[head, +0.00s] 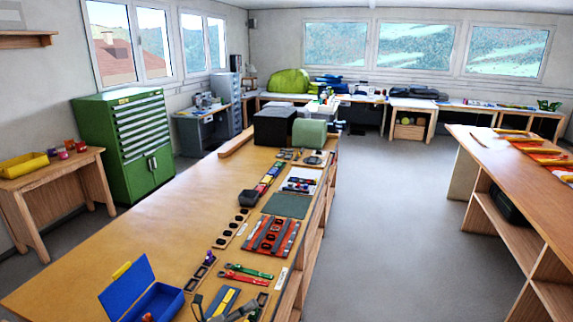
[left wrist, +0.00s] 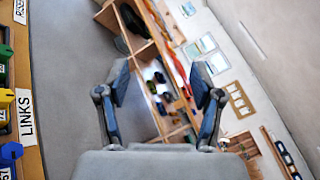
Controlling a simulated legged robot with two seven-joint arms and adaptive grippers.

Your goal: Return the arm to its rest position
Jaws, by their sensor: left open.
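My left gripper (head: 226,310) shows at the bottom edge of the head view, low over the near end of the long wooden bench. In the left wrist view my left gripper (left wrist: 160,84) has its two dark fingers wide apart, with nothing between them. Behind the fingers are the floor and an open shelf unit, well away from them. Most of the left arm is outside the head view. My right gripper is in neither view.
The long bench (head: 130,225) carries an open blue box (head: 150,295), red and green tools (head: 245,273), a red tray (head: 272,236) and a black box (head: 274,127). A second bench (head: 510,165) stands right. Grey floor (head: 385,220) between them is clear. A green cabinet (head: 125,140) stands left.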

